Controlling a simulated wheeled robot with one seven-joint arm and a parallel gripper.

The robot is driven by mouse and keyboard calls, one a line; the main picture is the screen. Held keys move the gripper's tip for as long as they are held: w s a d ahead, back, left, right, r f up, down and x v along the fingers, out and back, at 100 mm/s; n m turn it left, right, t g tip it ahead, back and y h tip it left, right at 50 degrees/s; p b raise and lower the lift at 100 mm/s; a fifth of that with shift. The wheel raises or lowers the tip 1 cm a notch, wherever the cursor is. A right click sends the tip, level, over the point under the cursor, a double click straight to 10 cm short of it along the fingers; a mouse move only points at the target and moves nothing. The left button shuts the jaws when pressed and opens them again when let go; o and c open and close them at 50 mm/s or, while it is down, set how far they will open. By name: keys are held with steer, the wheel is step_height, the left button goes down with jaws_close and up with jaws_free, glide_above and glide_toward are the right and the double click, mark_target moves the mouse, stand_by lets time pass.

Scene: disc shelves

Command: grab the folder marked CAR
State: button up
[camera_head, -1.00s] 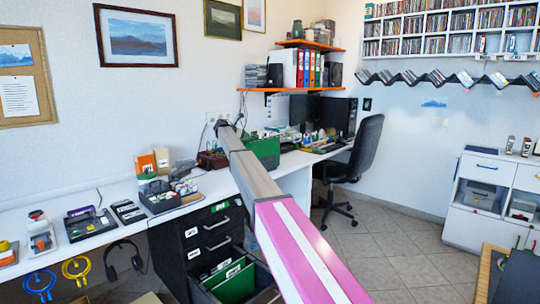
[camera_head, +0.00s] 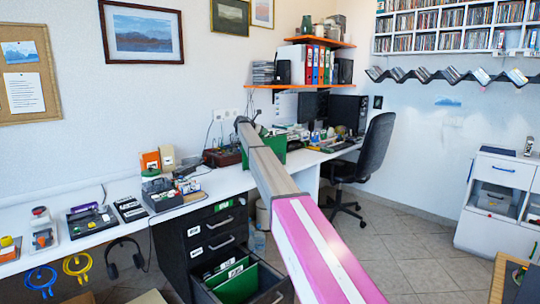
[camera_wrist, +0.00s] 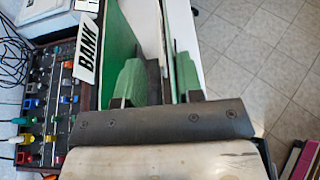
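My gripper (camera_wrist: 158,80) points at a group of green folders on the desk. Its two fingers are apart and look open, with thin upright panels showing between and beside them; I cannot tell whether they touch any. A green folder (camera_wrist: 116,35) with a white tab marked BANK (camera_wrist: 88,45) stands at the left finger in the wrist view. In the head view the desk's green folders (camera_head: 298,156) show behind my arm. More green folders (camera_head: 236,283) with white tabs hang in an open drawer; their marks are too small to read. I see no readable CAR mark.
A mixer-like panel with coloured knobs (camera_wrist: 45,105) lies left of the folders. The black drawer cabinet (camera_head: 196,232) stands under the desk with its lower drawer open. An office chair (camera_head: 373,155) is at the right.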

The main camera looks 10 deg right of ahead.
steer(key=x, duration=0.4)
steer(key=shift+w+d+r, duration=0.1)
steer(key=shift+d, duration=0.15)
jaws_close()
steer(key=shift+r, duration=0.2)
